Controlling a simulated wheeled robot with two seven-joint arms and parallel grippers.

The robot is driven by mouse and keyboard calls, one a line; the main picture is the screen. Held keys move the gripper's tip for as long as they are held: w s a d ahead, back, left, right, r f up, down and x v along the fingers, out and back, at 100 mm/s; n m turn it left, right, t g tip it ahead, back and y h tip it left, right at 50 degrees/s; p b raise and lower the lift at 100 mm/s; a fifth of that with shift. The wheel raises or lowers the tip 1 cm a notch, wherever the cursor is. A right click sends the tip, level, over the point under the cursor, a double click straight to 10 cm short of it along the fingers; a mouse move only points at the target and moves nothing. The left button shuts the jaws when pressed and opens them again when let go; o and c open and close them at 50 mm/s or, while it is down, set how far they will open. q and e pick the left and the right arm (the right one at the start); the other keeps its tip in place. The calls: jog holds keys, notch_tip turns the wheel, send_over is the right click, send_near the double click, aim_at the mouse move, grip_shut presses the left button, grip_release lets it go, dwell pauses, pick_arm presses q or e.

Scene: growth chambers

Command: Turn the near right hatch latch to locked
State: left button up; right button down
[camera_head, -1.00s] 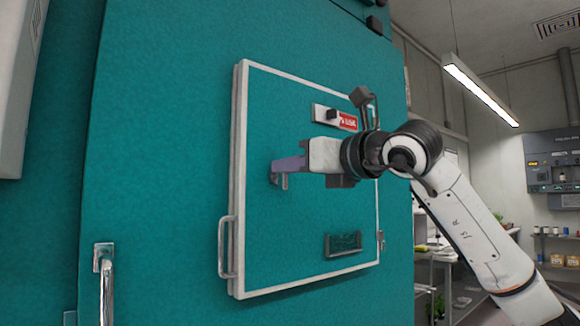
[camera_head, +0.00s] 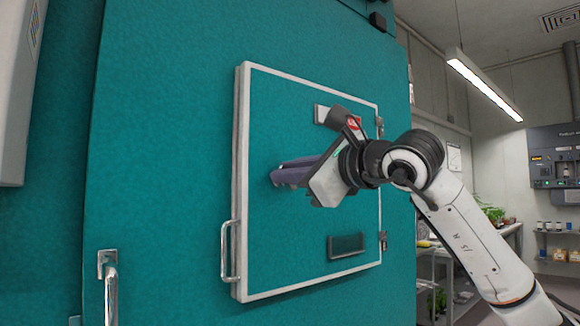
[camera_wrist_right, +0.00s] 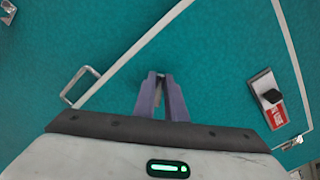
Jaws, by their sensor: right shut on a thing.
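The teal hatch (camera_head: 290,235) with a pale metal frame is closed in the chamber wall. My right gripper (camera_head: 279,177) reaches its middle from the right, with purple fingers against the panel. It also shows in the right wrist view (camera_wrist_right: 161,85), where the fingers are closed on the small latch (camera_wrist_right: 161,77). Only a little of the latch shows between the fingertips, so its exact angle cannot be read. The gripper body is tilted, rolled about the finger axis. My left gripper is out of view.
A metal pull handle (camera_head: 227,250) stands at the hatch's left edge. A red-labelled switch plate (camera_wrist_right: 267,97) is near the upper right, partly behind my wrist in the head view. A small dark window (camera_head: 346,245) lies below. Another handle (camera_head: 109,285) is at lower left.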

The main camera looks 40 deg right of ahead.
jog(key=shift+a+f+n+p, duration=0.15)
jog(key=shift+n+p, duration=0.25)
jog(key=shift+n, duration=1.2)
jog(key=shift+f+n+p, duration=0.2)
jog(key=shift+n+p, duration=0.25)
jog(key=shift+n, duration=1.15)
jog(key=shift+a+f+n+p, duration=0.15)
jog(key=shift+n+p, duration=0.25)
jog(key=shift+n, duration=1.2)
jog(key=shift+f, duration=0.1)
jog(key=c, duration=1.8)
grip_release()
jog(key=s+b, duration=0.2)
jog(key=s, duration=0.8)
jog(key=shift+s+d, duration=0.2)
jog(key=shift+d, duration=0.2)
